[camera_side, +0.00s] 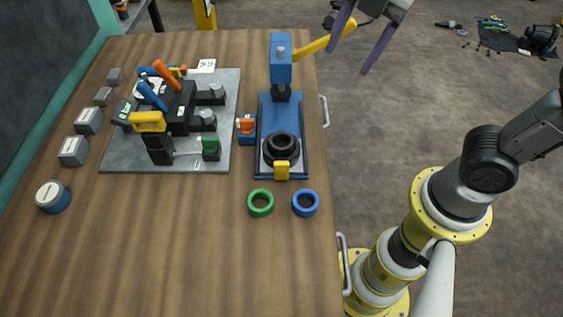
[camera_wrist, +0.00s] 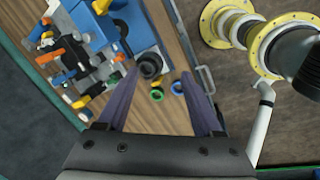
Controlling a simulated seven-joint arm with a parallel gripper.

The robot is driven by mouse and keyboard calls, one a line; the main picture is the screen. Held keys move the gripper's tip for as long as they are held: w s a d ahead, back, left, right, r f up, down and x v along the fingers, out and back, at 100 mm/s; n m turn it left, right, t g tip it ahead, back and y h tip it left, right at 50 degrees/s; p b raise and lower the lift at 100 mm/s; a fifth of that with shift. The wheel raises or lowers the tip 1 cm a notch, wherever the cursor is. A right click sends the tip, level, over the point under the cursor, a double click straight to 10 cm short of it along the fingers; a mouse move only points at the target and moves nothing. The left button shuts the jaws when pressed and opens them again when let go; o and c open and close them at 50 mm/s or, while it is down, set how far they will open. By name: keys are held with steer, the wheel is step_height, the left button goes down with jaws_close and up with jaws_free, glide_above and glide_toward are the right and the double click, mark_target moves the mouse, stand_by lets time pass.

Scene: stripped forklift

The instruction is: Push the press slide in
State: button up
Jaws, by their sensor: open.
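The blue press (camera_side: 281,60) stands at the right side of the wooden table, its head over the far end of a long blue base (camera_side: 267,112). The press slide, with a yellow handle (camera_side: 281,170), sits at the near end of the base, clear of the press head. A black ring-shaped part (camera_side: 281,148) rests on it. In the wrist view the black part (camera_wrist: 150,65) shows between the finger tips. My gripper (camera_side: 348,58) is open and empty, raised near the press's yellow lever (camera_side: 312,46), right of the press. Its purple fingers also show in the wrist view (camera_wrist: 160,72).
A green ring (camera_side: 260,203) and a blue ring (camera_side: 305,203) lie in front of the press. A small blue-and-orange part (camera_side: 246,128) stands left of the base. A grey board (camera_side: 125,157) with several fixtures lies further left. The front of the table is clear.

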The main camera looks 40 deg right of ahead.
steer(key=w+a+f+n+g, duration=0.1)
steer(key=w+a+f+n, duration=0.15)
steer(key=a+n, duration=0.35)
steer(key=g, duration=0.2)
glide_toward(281, 163)
steer(key=shift+n+h, duration=0.3)
steer(key=shift+h, duration=0.1)
steer(key=f, duration=1)
steer(key=shift+s+a+f, duration=0.2)
steer(key=shift+a+f, duration=0.15)
jaws_close()
